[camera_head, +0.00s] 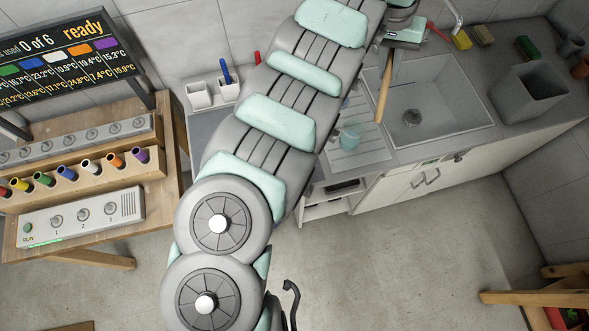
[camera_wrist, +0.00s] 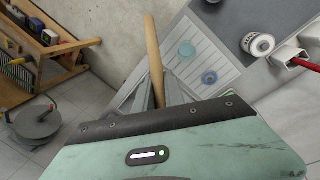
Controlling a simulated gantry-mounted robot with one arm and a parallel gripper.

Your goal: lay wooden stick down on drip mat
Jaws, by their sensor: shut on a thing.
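The wooden stick (camera_head: 383,88) is long, slim and light brown. My gripper (camera_head: 392,58) is shut on its upper end, and in the head view the stick points down beside the sink's left edge. In the wrist view the stick (camera_wrist: 153,58) stands out from between the fingers (camera_wrist: 160,92). The pale, lined drip mat (camera_head: 349,163) lies on the counter left of the sink. It also shows in the wrist view (camera_wrist: 226,70). The stick appears held above the counter, apart from the mat. My arm hides part of the mat in the head view.
A teal cup (camera_head: 350,136) stands on the mat, with a blue round item (camera_wrist: 209,77) near it in the wrist view. The sink basin (camera_head: 440,108) is right of the mat. A grey bin (camera_head: 529,93) stands at the right. White holders (camera_head: 212,93) stand at the back left.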

